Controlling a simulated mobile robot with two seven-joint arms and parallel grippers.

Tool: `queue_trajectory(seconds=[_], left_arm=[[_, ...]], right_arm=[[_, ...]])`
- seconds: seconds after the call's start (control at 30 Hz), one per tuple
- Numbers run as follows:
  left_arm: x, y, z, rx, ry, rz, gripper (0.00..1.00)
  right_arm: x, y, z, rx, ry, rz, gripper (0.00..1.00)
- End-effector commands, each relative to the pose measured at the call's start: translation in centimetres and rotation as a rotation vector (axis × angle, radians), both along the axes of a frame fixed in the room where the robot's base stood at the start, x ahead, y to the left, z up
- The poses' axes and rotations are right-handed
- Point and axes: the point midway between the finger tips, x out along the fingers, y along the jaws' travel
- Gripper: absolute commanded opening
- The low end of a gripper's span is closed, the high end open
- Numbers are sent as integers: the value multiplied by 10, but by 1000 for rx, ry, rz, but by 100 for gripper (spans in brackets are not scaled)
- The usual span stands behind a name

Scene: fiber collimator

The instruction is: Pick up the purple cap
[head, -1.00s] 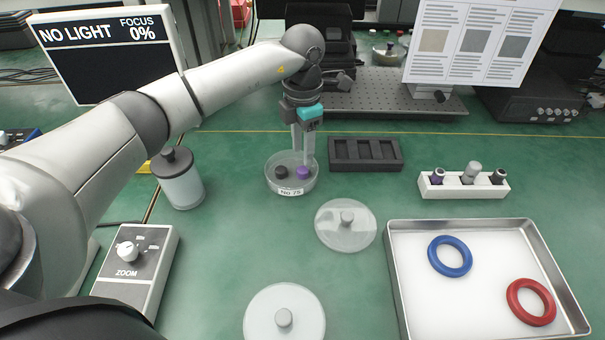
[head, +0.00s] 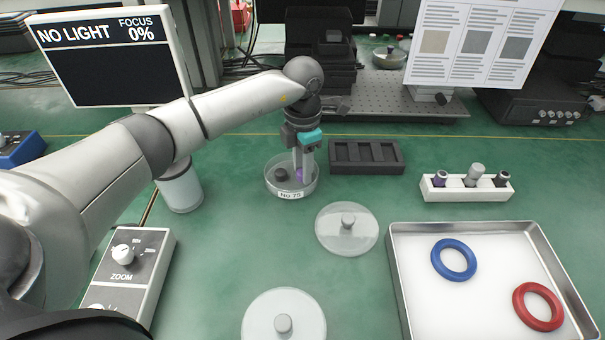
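The purple cap (head: 299,175) sits in the round clear dish (head: 284,192) labelled "No 75", to the right of a dark cap (head: 281,174). My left gripper (head: 303,174) points straight down into the dish, with its fingertips at the purple cap. A finger hides part of the cap. The gap between the fingers is too small to tell whether they are apart from the cap or pressed on it. My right gripper is not in view.
A dark slotted block (head: 366,170) stands just right of the dish. A clear lid (head: 347,244) lies in front. A white holder (head: 466,193) with several small parts and a metal tray (head: 393,265) with blue and red rings are at right. A jar (head: 181,190) stands left.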

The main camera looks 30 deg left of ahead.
Motion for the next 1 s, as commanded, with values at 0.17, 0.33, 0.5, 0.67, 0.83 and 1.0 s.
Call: queue_trajectory(seconds=[0.17,0.33,0.5,0.67,0.83,1.0], left_arm=[[0,0,0,0,0,0,17],[0,0,0,0,0,0,0],[0,0,0,0,0,0,0],[0,0,0,0,0,0,0],[0,0,8,-1,-1,0,0],[1,1,31,0,-3,1,0]], right_arm=[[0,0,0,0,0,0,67],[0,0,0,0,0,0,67],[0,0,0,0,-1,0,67],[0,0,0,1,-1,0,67],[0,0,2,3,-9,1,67],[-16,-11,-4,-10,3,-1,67]])
